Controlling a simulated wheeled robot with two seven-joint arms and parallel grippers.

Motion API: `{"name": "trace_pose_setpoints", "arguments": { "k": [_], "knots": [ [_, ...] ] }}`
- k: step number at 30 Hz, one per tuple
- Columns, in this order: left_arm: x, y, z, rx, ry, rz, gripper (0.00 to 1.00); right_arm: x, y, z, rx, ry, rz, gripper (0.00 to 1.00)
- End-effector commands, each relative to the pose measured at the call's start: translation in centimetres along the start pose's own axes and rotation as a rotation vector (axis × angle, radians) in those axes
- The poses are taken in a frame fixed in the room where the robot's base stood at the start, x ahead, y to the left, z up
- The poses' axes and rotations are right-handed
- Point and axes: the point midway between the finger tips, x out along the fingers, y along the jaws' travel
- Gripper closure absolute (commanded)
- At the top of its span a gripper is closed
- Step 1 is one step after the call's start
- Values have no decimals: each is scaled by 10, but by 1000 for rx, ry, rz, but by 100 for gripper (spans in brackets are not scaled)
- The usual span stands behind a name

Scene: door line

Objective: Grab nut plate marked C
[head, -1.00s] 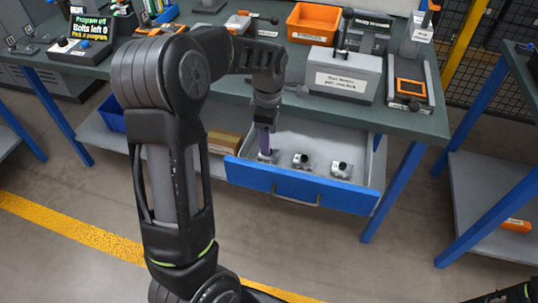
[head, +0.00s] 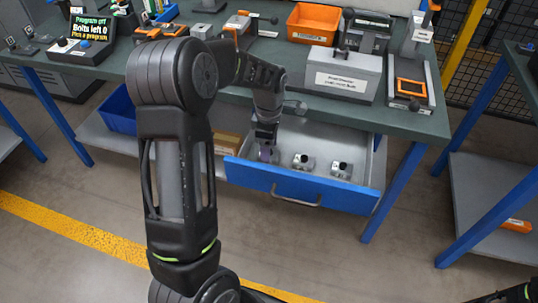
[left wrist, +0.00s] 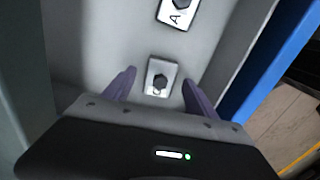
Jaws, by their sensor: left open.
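My left gripper (head: 266,152) points down into the open drawer, at its left end. In the left wrist view the purple fingers of the gripper (left wrist: 158,92) are open, one on each side of a small pale nut plate (left wrist: 152,72) with a dark nut. No letter is readable on this plate, and in the head view the gripper mostly hides it. A second plate (left wrist: 183,5), marked A, lies beyond the fingers. In the head view a middle plate (head: 303,166) and a right plate (head: 340,174) show, letters unreadable. My right gripper is not visible.
The drawer has a blue front (head: 330,193) with a handle and grey walls close around the gripper. The green workbench (head: 295,100) above carries a grey labelled box (head: 343,80) and an orange bin (head: 313,24). A blue bin (head: 118,108) stands on the lower shelf.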

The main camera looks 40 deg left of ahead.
Motion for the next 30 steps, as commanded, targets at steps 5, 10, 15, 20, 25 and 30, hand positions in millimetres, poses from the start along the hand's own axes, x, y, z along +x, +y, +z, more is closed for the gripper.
{"name": "trace_pose_setpoints", "arguments": {
  "k": [5, 10, 15, 20, 25, 30],
  "knots": [
    [0, 0, 0, 0, 0, 0, 34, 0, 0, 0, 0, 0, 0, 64],
    [0, 0, 0, 0, 0, 0, 44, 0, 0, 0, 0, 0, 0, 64],
    [0, 0, 0, 0, 0, 0, 58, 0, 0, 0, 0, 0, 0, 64],
    [0, 0, 0, 0, 0, 0, 71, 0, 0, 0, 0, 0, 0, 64],
    [0, 0, 0, 0, 0, 0, 85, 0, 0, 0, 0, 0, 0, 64],
    [0, 0, 0, 0, 0, 0, 99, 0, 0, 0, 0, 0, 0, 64]
  ]
}}
